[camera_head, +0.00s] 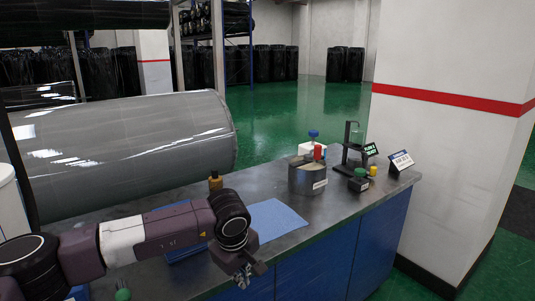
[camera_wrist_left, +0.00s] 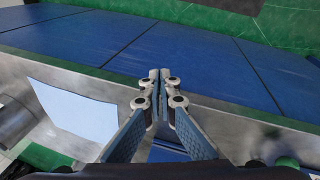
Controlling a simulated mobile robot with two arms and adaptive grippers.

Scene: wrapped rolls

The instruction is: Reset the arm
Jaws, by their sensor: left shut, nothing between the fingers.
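My left arm comes in from the left in the head view, over the metal bench top (camera_head: 320,213). My left gripper (camera_head: 245,277) is at the front edge of the bench, beside the blue cabinet front (camera_head: 342,255). In the left wrist view the left gripper (camera_wrist_left: 154,78) is shut, its fingertips together with nothing between them. My right gripper is not in either view.
A light blue sheet (camera_head: 275,220) lies on the bench behind my wrist. A large wrapped roll (camera_head: 130,145) lies behind the bench. A white pillar (camera_head: 440,150) rises at right.

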